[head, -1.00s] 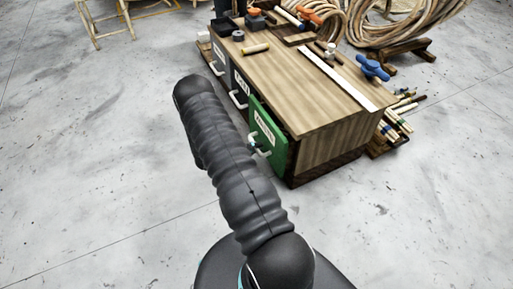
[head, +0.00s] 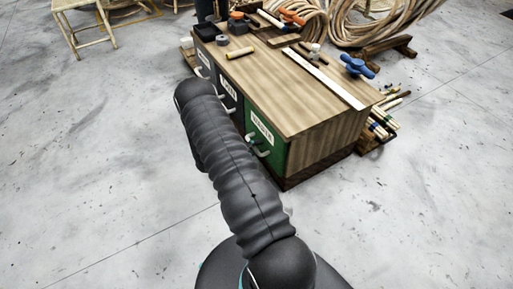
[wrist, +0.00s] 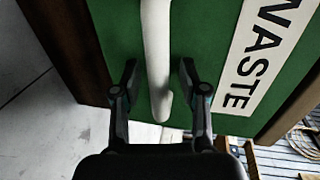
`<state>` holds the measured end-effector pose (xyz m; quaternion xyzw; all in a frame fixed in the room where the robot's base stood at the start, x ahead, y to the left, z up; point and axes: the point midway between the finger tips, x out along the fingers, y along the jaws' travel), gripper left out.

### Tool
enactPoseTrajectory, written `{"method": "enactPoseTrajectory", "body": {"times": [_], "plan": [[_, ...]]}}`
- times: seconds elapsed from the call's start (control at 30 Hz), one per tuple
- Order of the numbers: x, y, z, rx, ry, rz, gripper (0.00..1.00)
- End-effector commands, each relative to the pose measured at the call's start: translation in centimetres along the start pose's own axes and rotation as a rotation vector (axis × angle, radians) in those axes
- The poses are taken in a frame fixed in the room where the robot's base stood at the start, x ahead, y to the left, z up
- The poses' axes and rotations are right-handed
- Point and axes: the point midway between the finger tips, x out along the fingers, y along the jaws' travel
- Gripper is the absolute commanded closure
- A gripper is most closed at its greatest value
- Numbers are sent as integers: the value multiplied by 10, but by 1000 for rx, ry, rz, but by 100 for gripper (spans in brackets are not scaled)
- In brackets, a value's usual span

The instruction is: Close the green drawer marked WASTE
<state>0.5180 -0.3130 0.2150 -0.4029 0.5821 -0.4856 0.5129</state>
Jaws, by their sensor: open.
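The green drawer (head: 268,150) is at the near end of the wooden cabinet's front, with a white label and a pale handle (head: 258,146). Its front looks about flush with the cabinet in the head view; a small gap cannot be ruled out. In the wrist view the green front (wrist: 205,40) fills most of the picture, and the label (wrist: 258,60) reads WASTE. My gripper (wrist: 157,75) is open, with one finger on each side of the white handle (wrist: 157,50). Contact with the handle or front cannot be told. My arm hides the gripper in the head view.
Darker drawers (head: 226,92) sit further along the cabinet front. Rattan coils (head: 375,18) and bundled sticks (head: 380,128) lie beyond.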

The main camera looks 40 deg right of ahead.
Motion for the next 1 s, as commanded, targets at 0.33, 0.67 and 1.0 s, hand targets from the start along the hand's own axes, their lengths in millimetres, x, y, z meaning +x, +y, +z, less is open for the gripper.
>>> {"method": "enactPoseTrajectory", "body": {"times": [0.33,0.67,1.0], "plan": [[-39,0,1,1,-3,0,57],[-99,0,0,1,1,0,57],[-118,-1,0,1,4,0,57]]}}
